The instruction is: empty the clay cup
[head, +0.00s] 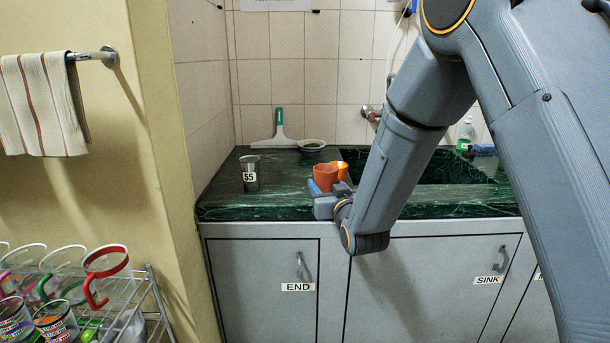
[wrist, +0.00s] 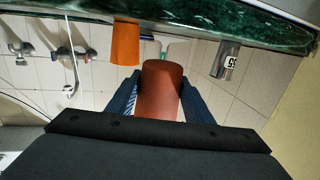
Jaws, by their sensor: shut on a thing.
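The reddish-brown clay cup (head: 325,177) is above the front edge of the green counter in the head view, looking roughly upright. My gripper (head: 327,204) is shut on it. In the wrist view, which is upside down, the clay cup (wrist: 161,92) sits between my two dark blue fingers (wrist: 158,100). The inside of the cup does not show clearly, so I cannot tell what it holds. I cannot tell whether its base touches the counter.
An orange cup (head: 342,168) stands just behind the clay cup. A metal cup marked 55 (head: 250,173) stands at the left. A small bowl (head: 311,145) and a squeegee (head: 276,133) are behind. The sink (head: 440,168) opens at the right, partly behind my arm.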

